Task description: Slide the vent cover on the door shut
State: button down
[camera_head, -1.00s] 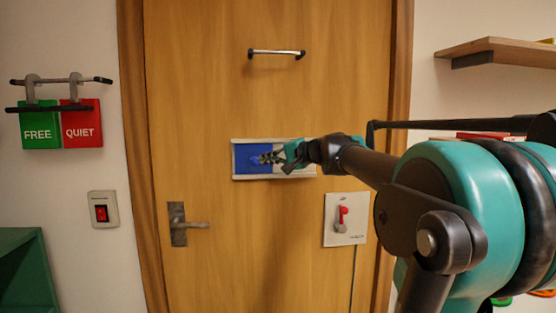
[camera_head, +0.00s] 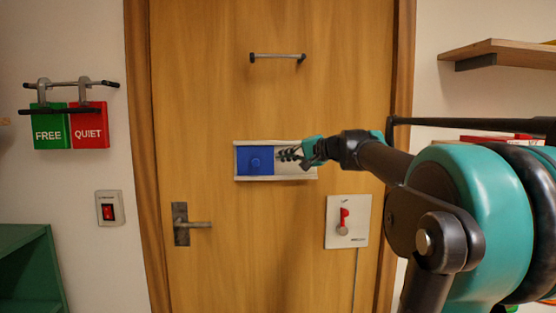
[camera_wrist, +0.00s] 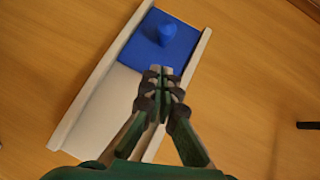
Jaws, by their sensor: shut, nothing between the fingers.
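The vent cover is a blue sliding plate (camera_head: 243,170) with a round blue knob (camera_head: 255,163). It sits at the left end of a pale railed frame (camera_head: 296,177) on the wooden door. The frame's right part is uncovered and pale. In the wrist view the blue plate (camera_wrist: 138,48) and knob (camera_wrist: 168,34) fill the upper end of the frame (camera_wrist: 80,110). My gripper (camera_head: 280,155) is shut and empty, just right of the knob. In the wrist view its fingertips (camera_wrist: 161,72) overlap the plate's edge on the bare side; I cannot tell whether they touch it.
A bar handle (camera_head: 277,57) is above the vent and a lever handle (camera_head: 182,224) below left. A panel with a red switch (camera_head: 345,220) is below right. FREE and QUIET signs (camera_head: 68,126) hang left; a shelf (camera_head: 500,52) is right.

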jog(key=v, duration=0.8)
jog(key=shift+w+f, duration=0.1)
jog(key=s+a+f+n+g+h, duration=0.15)
jog(key=s+f, duration=0.25)
jog(key=f, duration=1)
jog(key=s+a+f+n+g+h, duration=0.1)
jog(key=s+f+n+g+h, duration=0.2)
jog(key=f, duration=1.1)
jog(key=s+d+f+n+g+h, duration=0.1)
jog(key=s+d+f+h, duration=0.2)
jog(key=s+f, duration=0.5)
jog(key=s+d+f+n+g+h, duration=0.1)
jog(key=s+d+f+h, duration=0.2)
jog(key=s+f, duration=0.6)
notch_tip(320, 180, down, 6)
jog(key=shift+d+r, duration=0.2)
jog(key=shift+d, duration=0.45)
